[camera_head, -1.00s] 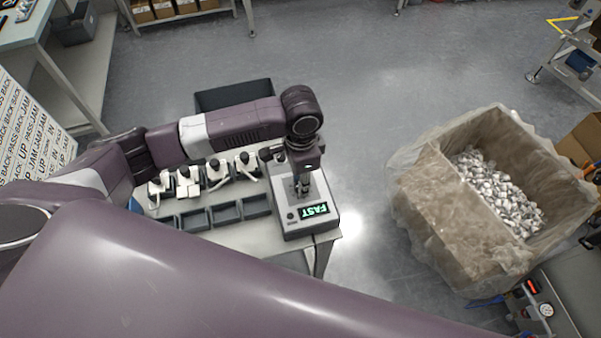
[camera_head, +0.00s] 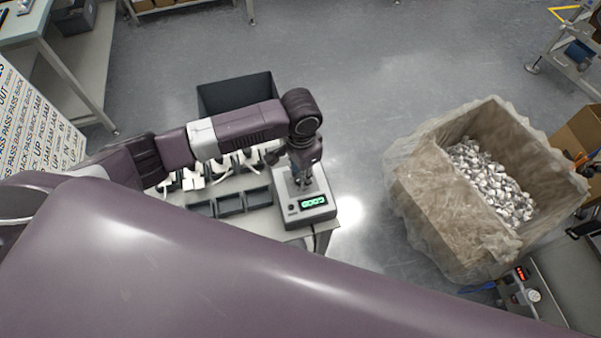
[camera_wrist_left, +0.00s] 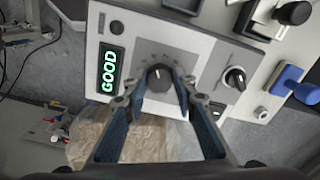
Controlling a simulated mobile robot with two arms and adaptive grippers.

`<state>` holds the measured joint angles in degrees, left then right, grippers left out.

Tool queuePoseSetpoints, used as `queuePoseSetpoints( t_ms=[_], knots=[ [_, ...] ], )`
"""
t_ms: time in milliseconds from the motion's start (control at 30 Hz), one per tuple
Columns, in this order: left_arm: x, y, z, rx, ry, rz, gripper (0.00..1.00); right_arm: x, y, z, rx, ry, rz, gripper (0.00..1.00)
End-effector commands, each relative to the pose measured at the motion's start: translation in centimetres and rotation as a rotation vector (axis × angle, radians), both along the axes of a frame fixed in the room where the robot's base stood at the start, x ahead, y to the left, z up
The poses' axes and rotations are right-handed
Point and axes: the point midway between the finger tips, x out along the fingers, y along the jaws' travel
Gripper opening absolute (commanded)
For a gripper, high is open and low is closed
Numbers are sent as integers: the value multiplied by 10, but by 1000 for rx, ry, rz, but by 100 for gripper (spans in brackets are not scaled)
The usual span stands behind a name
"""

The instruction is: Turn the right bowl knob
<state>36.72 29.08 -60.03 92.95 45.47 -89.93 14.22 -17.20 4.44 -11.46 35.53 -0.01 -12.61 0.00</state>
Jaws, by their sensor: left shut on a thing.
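A grey control box (camera_head: 331,212) sits at the right end of a small table, with a lit green display (camera_head: 314,201). In the left wrist view the display (camera_wrist_left: 109,70) reads GOOD. A round black knob (camera_wrist_left: 160,74) with a white pointer mark sits in the middle of the dark dial plate. My left gripper (camera_wrist_left: 158,88) points down over the box, its fingers either side of this knob and shut on it. In the head view the gripper (camera_head: 304,178) hides the knob. My right gripper is not in view.
A second black knob (camera_wrist_left: 235,78) sits beside the dial plate. Small dark trays (camera_head: 230,203) and several white-and-black devices (camera_head: 194,178) stand left of the box. A plastic-lined carton (camera_head: 425,205) of small parts stands on the floor at right.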

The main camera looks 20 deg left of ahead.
Motion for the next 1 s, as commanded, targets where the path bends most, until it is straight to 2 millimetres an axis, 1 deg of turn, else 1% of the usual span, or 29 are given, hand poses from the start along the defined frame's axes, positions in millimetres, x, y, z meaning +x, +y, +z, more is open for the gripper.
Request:
queuePoseSetpoints(
  t_ms=[33,167,367,433,567,667,900,1000],
  knots=[
    [2,0,1,-1,-5,0,29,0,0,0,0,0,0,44],
    [1,0,1,-1,-4,0,43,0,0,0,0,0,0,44],
    [1,0,1,0,-2,-1,43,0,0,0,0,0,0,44],
    [1,0,1,0,-2,-1,43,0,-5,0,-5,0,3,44],
    [1,-1,10,-2,-3,0,43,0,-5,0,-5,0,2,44],
    [2,-1,26,-3,-5,-1,43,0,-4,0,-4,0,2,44],
    [2,-1,78,-3,-7,-2,43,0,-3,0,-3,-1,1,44],
    [2,0,96,-2,-6,-2,43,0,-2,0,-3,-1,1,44]
  ],
)
